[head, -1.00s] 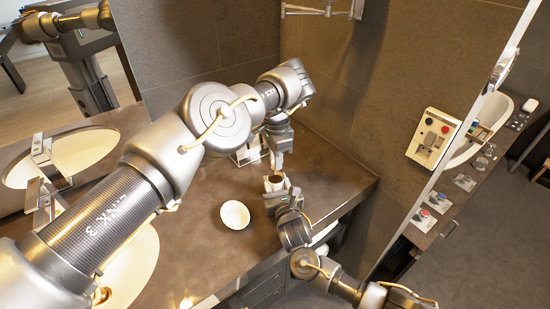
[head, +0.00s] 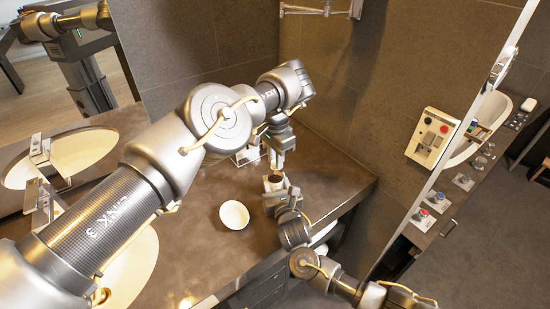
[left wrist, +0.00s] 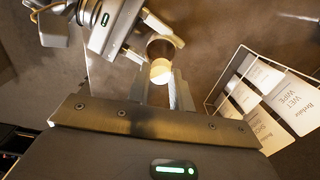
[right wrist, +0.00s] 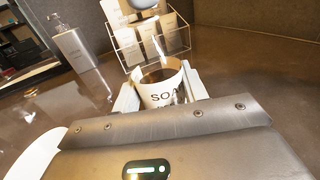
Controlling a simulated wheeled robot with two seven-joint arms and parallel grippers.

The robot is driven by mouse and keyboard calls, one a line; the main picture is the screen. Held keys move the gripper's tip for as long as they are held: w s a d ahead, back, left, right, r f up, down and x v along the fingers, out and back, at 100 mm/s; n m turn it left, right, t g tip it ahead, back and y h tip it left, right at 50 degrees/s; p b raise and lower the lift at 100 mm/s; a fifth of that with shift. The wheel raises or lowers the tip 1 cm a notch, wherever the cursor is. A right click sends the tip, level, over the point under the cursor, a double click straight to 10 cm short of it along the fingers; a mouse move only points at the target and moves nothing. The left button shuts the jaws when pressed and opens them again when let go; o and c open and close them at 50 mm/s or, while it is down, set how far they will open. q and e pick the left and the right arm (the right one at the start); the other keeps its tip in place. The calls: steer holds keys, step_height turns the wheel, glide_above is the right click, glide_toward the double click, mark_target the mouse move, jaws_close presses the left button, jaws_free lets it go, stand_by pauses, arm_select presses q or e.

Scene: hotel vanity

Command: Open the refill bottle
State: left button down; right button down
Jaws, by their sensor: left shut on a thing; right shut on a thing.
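The refill bottle (right wrist: 162,92) is a white, round container with "SOA" legible on its side and a brown top. It stands upright near the counter's corner, and also shows in the head view (head: 275,183). My right gripper (right wrist: 160,95) is shut on its body from the front. My left gripper (head: 277,162) points down from above the bottle. In the left wrist view, its fingers (left wrist: 161,88) are shut on a small cream cap (left wrist: 160,71) over the brown top (left wrist: 160,48). I cannot tell whether the cap still touches the bottle.
A wire rack with labelled packets (right wrist: 145,35) stands close behind the bottle. A white bowl (head: 234,215) sits left of it on the counter. A grey pump bottle (right wrist: 75,45) stands farther off. The counter's edge is near on the right.

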arm_select(q)
steer(key=shift+s+d+r, duration=0.1)
steer(key=shift+d+r, duration=0.05)
steer(key=shift+r, duration=0.65)
arm_select(e)
steer(key=shift+a+f, duration=0.1)
steer(key=shift+f, duration=0.05)
arm_select(q)
steer(key=shift+r, duration=0.35)
steer(key=shift+r, duration=2)
arm_select(e)
steer(key=c, duration=0.7)
jaws_free()
